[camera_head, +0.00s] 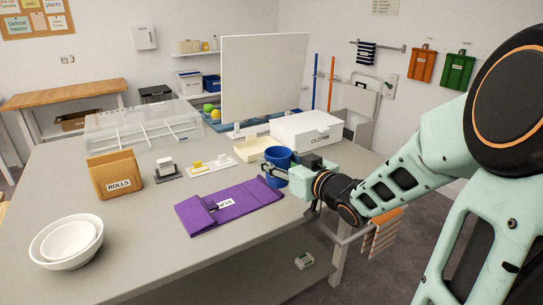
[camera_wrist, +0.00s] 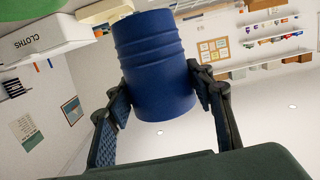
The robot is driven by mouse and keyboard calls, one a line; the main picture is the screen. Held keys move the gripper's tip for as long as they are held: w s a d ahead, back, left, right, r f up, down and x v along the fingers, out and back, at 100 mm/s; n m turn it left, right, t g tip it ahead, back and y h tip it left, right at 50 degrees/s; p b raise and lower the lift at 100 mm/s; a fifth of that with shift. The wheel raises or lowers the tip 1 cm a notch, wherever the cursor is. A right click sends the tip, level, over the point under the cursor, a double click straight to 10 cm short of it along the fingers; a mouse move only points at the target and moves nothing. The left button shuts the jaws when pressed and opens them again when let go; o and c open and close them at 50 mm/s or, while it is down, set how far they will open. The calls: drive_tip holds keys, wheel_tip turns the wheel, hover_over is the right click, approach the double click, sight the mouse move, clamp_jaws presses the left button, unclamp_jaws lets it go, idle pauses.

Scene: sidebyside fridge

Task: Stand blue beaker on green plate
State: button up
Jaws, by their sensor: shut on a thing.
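The blue beaker (camera_head: 278,156) is at the right part of the table in the head view, roughly upright, its lower part partly covered by my gripper. My gripper (camera_head: 283,170) reaches in from the right and is shut on the beaker. In the wrist view the beaker (camera_wrist: 158,65) sits between the two fingers of my gripper (camera_wrist: 163,88), one on each side. A green curved edge (camera_wrist: 30,8), likely the green plate, shows at the top left of the wrist view. I cannot make out the plate in the head view.
A purple cloth (camera_head: 230,205) lies just left of the beaker. A white cloths box (camera_head: 306,131) and a cream tray (camera_head: 251,150) stand behind it. A rolls box (camera_head: 114,174), white bowls (camera_head: 68,243) and a clear divided bin (camera_head: 145,128) are farther left. The front middle tabletop is clear.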

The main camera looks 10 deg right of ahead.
drive_tip(key=shift+a+r, duration=0.2)
drive_tip(key=shift+a, duration=0.25)
drive_tip(key=w+a+f+m+h, duration=0.1)
drive_tip(key=a+f+m+h, duration=0.2)
drive_tip(key=f, duration=0.3)
drive_tip(key=shift+w+a+f+t+h, duration=0.35)
drive_tip(key=shift+w+a+t+h, duration=0.05)
drive_tip(key=shift+h, duration=0.5)
